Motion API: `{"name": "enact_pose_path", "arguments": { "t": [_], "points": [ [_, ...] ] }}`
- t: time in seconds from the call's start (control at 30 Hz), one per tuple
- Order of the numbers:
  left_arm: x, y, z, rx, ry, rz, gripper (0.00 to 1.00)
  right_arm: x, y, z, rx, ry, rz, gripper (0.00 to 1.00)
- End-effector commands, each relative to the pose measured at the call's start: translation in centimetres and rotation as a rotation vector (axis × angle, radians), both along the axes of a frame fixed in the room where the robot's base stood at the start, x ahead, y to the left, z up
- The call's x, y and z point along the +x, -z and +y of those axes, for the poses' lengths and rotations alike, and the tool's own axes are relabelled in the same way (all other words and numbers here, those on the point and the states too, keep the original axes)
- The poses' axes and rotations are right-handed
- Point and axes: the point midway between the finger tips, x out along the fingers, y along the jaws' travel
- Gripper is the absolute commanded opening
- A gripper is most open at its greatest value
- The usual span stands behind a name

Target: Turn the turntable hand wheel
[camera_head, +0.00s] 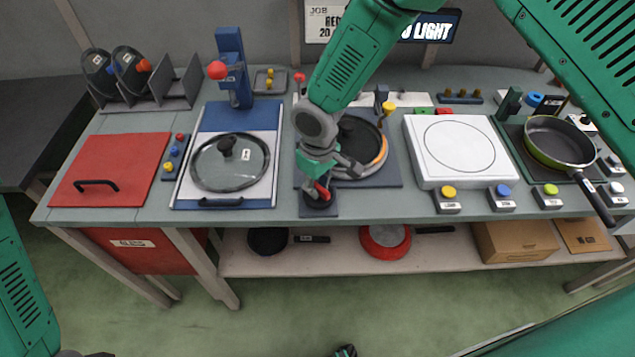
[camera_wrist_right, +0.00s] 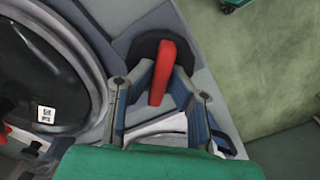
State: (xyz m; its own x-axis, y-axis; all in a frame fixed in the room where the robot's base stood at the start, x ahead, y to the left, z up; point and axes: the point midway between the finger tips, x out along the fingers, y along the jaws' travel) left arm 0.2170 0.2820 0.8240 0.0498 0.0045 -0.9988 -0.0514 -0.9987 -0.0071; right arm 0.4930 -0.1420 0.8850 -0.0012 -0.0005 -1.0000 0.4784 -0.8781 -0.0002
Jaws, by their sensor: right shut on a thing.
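The hand wheel (camera_head: 318,209) is a small dark disc with a red upright handle (camera_wrist_right: 167,62), at the front left corner of the turntable's dark base (camera_head: 384,178). The disc also shows in the wrist view (camera_wrist_right: 146,50). My right gripper (camera_head: 322,186) reaches down from above and is shut on the red handle, its fingers on both sides of it in the wrist view (camera_wrist_right: 160,84). A round dark item with an orange edge (camera_head: 376,152) lies on the turntable behind my wrist, partly hidden.
A glass lid (camera_head: 205,165) lies left of the turntable, near a blue post with a red ball (camera_head: 217,70). A white plate unit (camera_head: 463,145) and a green pan (camera_head: 560,142) are to the right. Coloured buttons (camera_head: 448,192) line the front edge. Pans lie on the lower shelf (camera_head: 340,258).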

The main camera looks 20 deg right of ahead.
Motion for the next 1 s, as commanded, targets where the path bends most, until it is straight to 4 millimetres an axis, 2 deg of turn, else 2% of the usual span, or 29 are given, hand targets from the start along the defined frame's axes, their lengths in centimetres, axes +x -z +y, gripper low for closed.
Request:
{"name": "enact_pose_path", "arguments": {
  "t": [0.6, 1.0],
  "points": [
    [0.0, -1.4, 0.0, 0.0, 0.0, 0.0, 0.4, 0.1, -0.1, 0.0, 0.0, -0.585, -0.002, 0.0],
    [0.0, -1.8, 0.0, 0.0, 0.0, 0.0, 0.4, 0.2, -0.1, 0.0, 0.0, -0.88, -0.004, 0.0]
  ]
}}
